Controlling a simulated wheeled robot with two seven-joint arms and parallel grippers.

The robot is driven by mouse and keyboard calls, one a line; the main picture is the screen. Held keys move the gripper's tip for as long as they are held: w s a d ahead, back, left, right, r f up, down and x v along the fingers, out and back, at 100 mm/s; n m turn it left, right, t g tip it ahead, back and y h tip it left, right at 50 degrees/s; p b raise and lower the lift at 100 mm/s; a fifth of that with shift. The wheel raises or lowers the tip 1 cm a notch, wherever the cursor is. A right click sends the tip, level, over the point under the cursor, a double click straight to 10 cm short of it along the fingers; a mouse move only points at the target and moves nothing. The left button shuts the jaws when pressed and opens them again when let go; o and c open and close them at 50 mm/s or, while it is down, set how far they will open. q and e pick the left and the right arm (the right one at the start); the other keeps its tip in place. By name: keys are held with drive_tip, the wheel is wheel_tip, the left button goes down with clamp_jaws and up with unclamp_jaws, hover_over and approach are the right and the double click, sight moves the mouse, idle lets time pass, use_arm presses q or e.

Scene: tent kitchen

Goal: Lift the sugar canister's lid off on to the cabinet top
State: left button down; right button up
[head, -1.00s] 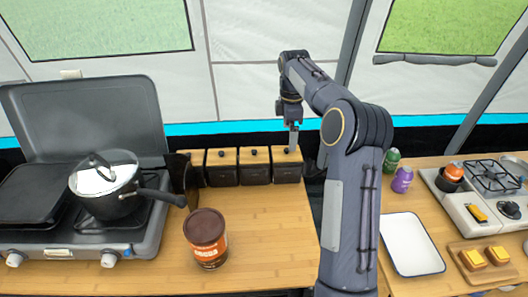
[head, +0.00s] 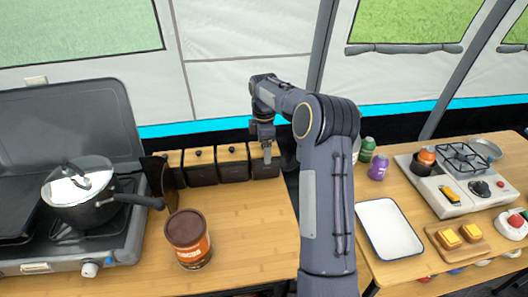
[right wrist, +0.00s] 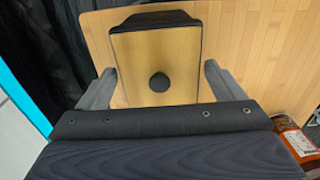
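A row of several dark canisters with wooden lids and black knobs stands at the back of the wooden cabinet top (head: 245,215). No labels are readable, so I cannot tell which holds sugar. My right gripper (head: 266,155) is over the rightmost canister (head: 264,169), pointing down. In the right wrist view, that canister's wooden lid (right wrist: 155,50) with its round black knob (right wrist: 159,83) lies between the two fingers of my right gripper (right wrist: 160,84). The fingers are apart, with gaps to the knob; the lid is seated on the canister. My left gripper is not in view.
A cocoa tin (head: 188,240) stands on the cabinet top in front of the canisters. A camp stove with a lidded pot (head: 82,195) is at left. A white tray (head: 388,230) lies on the right-hand table, past a gap. The tent wall is close behind.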

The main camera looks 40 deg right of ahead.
drive_tip(key=c, duration=0.7)
drive_tip(key=shift+o, duration=0.2)
drive_tip(key=shift+r, duration=0.1)
